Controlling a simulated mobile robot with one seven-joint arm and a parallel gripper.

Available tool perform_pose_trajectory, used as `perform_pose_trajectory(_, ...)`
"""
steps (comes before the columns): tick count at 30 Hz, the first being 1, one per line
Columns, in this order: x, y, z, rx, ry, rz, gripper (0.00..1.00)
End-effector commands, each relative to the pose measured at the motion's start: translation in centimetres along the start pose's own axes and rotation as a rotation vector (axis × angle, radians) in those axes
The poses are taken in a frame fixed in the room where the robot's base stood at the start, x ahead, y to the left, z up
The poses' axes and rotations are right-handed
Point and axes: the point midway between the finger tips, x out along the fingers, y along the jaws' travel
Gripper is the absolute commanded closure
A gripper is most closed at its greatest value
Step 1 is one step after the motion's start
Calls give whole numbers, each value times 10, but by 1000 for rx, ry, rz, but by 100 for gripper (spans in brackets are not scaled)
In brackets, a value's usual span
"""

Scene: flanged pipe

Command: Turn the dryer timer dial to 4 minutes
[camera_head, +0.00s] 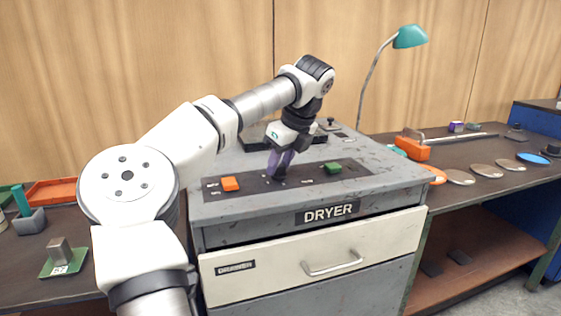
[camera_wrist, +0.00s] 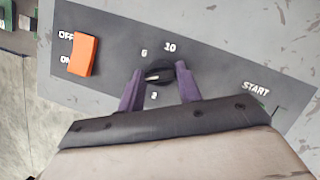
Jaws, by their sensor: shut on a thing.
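The timer dial (camera_wrist: 158,75) is a black knob with a white pointer, on the dark panel of the grey dryer (camera_head: 330,205). In the wrist view the pointer faces left and slightly down, between the printed 6 (camera_wrist: 144,53) and 2 (camera_wrist: 154,96), toward the left finger. Any mark there is hidden by that finger. The 10 (camera_wrist: 170,47) is above the dial. My gripper (camera_wrist: 160,80) has its purple fingers either side of the dial, shut on it. In the head view my gripper (camera_head: 280,170) reaches down to the panel and mostly hides the dial.
An orange OFF/ON switch (camera_wrist: 84,54) is left of the dial; a green START button (camera_head: 333,168) is to its right. A drawer (camera_head: 310,262) with a handle is below. A teal lamp (camera_head: 410,37) and several discs are at the right.

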Motion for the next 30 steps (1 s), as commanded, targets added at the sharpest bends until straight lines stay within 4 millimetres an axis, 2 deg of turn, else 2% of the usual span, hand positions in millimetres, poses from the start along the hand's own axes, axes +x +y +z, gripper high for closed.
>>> perform_pose_trajectory(9,-1,0,0,-1,0,-1,88)
perform_pose_trajectory(10,-1,0,0,-1,0,-1,63)
perform_pose_trajectory(15,0,0,0,0,0,-1,44)
perform_pose_trajectory(24,-2,0,0,0,0,-1,44)
perform_pose_trajectory(26,-7,-1,0,0,0,-2,44)
perform_pose_trajectory(30,-29,-1,0,1,0,-3,44)
